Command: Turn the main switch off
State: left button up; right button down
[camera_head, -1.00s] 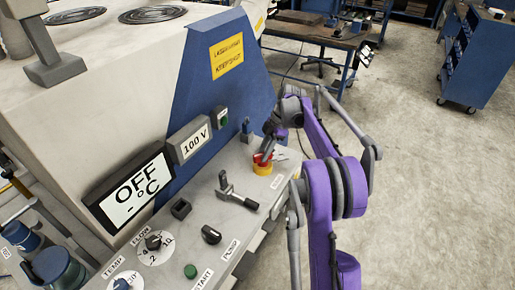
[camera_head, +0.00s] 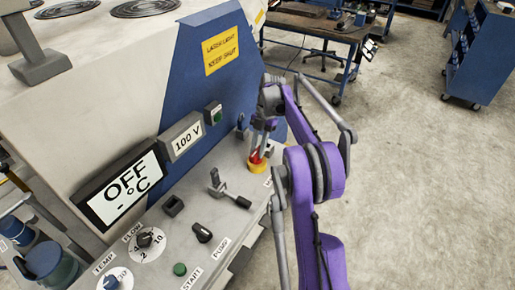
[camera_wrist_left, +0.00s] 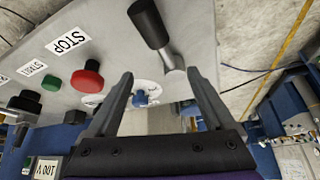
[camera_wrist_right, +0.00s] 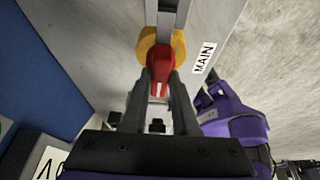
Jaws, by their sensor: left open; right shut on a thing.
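The main switch is a red knob on a yellow base (camera_head: 258,167), near the far right end of the sloping panel. It also shows in the right wrist view (camera_wrist_right: 160,70), beside a "MAIN" label (camera_wrist_right: 204,58). My right gripper (camera_head: 257,150) is shut on the red knob, one finger on each side. In the right wrist view a white mark on the knob points toward my gripper (camera_wrist_right: 161,84). My left gripper shows only in the left wrist view (camera_wrist_left: 161,74); it is open and empty, with panel controls beyond it.
A grey lever (camera_head: 228,190) stands on the panel near the main switch. The FLOW dial (camera_head: 145,239), a black knob (camera_head: 202,232) and a green button (camera_head: 180,269) lie nearer. The display (camera_head: 122,188) reads "OFF - °C". Open floor (camera_head: 420,200) lies right of the panel.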

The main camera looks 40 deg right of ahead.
dwell(0.5)
jog(key=c, duration=0.7)
grip_release()
pick_arm(q)
jog(key=shift+w+r+p, duration=0.3)
jog(key=shift+r+p, duration=0.05)
jog(key=shift+r, duration=0.2)
jog(key=shift+w+r+p, duration=0.25)
jog(key=shift+r+p, duration=0.1)
jog(key=shift+r, duration=0.2)
pick_arm(e)
jog(key=v, duration=1)
jog(key=shift+w+d+r, duration=0.1)
jog(key=shift+r, duration=0.3)
